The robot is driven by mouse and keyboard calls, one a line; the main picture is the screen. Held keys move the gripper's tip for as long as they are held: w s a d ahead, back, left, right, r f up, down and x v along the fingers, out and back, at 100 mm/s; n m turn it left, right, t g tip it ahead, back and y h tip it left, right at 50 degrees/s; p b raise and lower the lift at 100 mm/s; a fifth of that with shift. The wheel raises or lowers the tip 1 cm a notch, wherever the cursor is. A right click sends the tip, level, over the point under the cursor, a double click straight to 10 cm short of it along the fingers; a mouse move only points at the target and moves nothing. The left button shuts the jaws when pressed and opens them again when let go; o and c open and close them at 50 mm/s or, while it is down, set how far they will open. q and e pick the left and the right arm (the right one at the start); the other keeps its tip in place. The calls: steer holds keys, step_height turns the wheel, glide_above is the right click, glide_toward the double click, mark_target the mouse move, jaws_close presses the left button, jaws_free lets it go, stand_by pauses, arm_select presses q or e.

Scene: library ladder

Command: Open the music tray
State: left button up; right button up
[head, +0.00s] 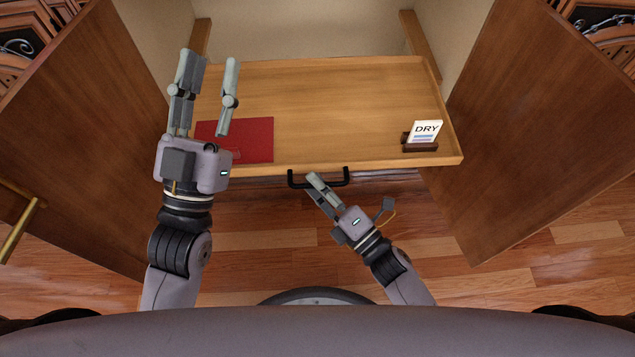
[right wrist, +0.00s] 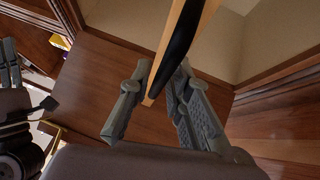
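The music tray (head: 335,95) is a shallow wooden tray, out between two open cabinet doors. A black bar handle (head: 340,184) is on its front edge; it also shows in the right wrist view (right wrist: 181,45). My right gripper (head: 316,183) is at the handle, its fingertips overlapping the bar. In the right wrist view the handle passes between the two fingers in the picture. Whether they press on it I cannot tell. My left gripper (head: 208,62) is open and empty in view, above the tray's left part.
A red folder (head: 255,138) lies at the tray's front left. A white "DRY" card (head: 425,131) stands in a dark holder at its front right. Open doors (head: 95,130) (head: 540,120) flank the tray. Bare wooden floor (head: 270,235) lies in front.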

steer(key=shift+s, duration=0.1)
steer(key=v, duration=1.1)
steer(key=shift+s+d, duration=0.25)
steer(key=shift+d, duration=0.1)
